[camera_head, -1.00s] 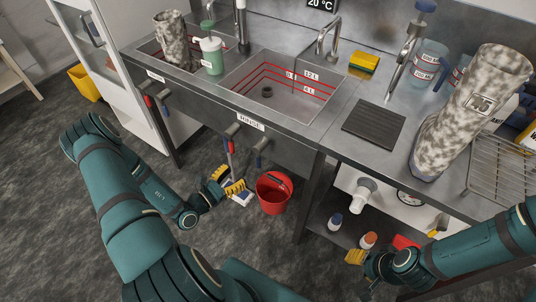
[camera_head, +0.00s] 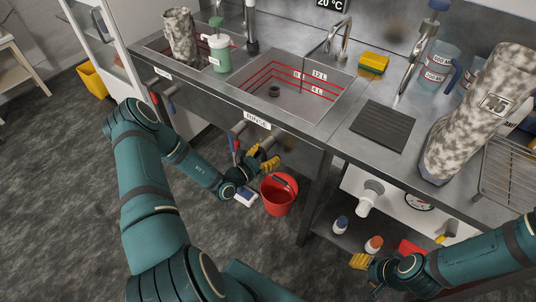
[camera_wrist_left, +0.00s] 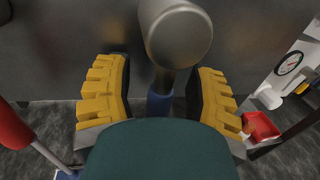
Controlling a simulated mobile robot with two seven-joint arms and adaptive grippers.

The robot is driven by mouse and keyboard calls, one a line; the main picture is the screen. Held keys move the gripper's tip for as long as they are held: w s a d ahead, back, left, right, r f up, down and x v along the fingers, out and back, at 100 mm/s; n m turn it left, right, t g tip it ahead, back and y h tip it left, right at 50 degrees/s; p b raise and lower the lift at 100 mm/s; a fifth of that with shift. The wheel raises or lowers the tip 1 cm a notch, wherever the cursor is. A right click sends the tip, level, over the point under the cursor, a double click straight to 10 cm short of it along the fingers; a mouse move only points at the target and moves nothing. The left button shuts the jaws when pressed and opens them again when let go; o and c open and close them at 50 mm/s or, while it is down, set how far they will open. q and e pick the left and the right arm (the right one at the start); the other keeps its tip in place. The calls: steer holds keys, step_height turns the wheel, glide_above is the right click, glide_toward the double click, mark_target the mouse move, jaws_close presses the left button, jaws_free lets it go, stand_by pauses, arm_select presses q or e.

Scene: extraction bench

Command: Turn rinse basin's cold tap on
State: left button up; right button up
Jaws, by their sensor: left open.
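The rinse basin (camera_head: 310,97) is set in the steel bench, with a RINSE label (camera_head: 257,120) on its front edge. Below the label, grey tap bodies stick out from the front panel. The red-handled tap (camera_head: 236,147) is at the left. My left gripper (camera_head: 262,159) is open at the tap on the right and hides most of it. In the left wrist view, this tap's grey cylinder (camera_wrist_left: 176,35) and blue lever (camera_wrist_left: 158,103) lie between the two yellow fingers, with gaps visible at both sides. My right gripper (camera_head: 362,262) is low at the right, by the lower shelf; its opening is unclear.
A red bucket (camera_head: 279,196) stands on the floor beneath the basin, close to my left gripper. A second basin's red and blue levers (camera_head: 168,103) hang at the left. The lower shelf holds bottles (camera_head: 341,224). The floor at the left is open.

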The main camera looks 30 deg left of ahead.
mark_target(285, 146)
arm_select(q)
steer(key=shift+c, duration=0.4)
jaws_close()
